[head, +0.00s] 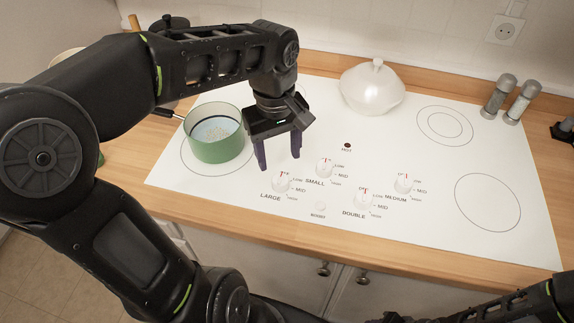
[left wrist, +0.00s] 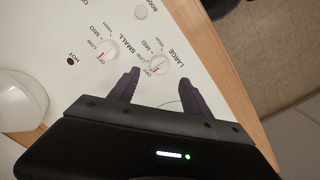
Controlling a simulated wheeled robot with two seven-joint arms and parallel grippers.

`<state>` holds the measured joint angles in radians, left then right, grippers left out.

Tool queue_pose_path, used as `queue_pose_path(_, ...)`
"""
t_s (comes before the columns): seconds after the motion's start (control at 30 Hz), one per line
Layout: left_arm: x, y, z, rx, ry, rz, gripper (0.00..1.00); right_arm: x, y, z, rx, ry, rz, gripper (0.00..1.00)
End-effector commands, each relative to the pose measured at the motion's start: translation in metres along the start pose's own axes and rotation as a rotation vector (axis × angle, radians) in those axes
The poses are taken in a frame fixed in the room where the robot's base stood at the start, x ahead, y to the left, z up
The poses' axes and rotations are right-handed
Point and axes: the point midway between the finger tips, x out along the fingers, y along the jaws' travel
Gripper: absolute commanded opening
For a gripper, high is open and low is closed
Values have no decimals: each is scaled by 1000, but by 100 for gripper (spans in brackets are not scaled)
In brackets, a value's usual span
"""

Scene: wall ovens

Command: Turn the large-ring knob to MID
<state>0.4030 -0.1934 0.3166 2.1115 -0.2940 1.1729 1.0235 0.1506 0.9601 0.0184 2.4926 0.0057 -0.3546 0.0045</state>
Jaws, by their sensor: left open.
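The large-ring knob (head: 282,182) is a white round knob at the front left of the knob group, labelled LARGE. Its red mark points at OFF in the head view. The knob also shows in the left wrist view (left wrist: 158,62), just beyond the fingertips. My left gripper (head: 279,161) is open and empty, pointing down above the white cooktop just behind the knob. Its two dark fingers also show in the left wrist view (left wrist: 160,76), with the knob in line with the gap between them. I see no contact. My right arm shows only partly at the lower right.
A green pot (head: 217,140) stands on the left ring, close beside my left gripper. The small (head: 325,167), double (head: 364,199) and medium (head: 403,183) knobs sit to the right. A white lidded dish (head: 372,88) and two shakers (head: 510,97) stand farther back.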

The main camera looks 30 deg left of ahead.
Motion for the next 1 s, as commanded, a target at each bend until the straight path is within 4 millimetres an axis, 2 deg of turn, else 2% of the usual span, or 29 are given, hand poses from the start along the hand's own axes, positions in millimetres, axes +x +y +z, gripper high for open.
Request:
queue_pose_path(0.27, 5, 0, 0, 0, -1, -1, 56, 0, 0, 0, 0, 0, 0, 41)
queue_pose_path(0.37, 14, 0, 0, 0, -2, -3, 56, -1, 0, 0, 0, 0, 0, 41)
queue_pose_path(0.73, 68, 0, 0, 0, -3, -3, 56, -5, -2, 1, 1, -1, 2, 41)
queue_pose_path(1.0, 79, 0, 0, 0, 0, 0, 56, -6, -2, 1, 2, -2, 2, 41)
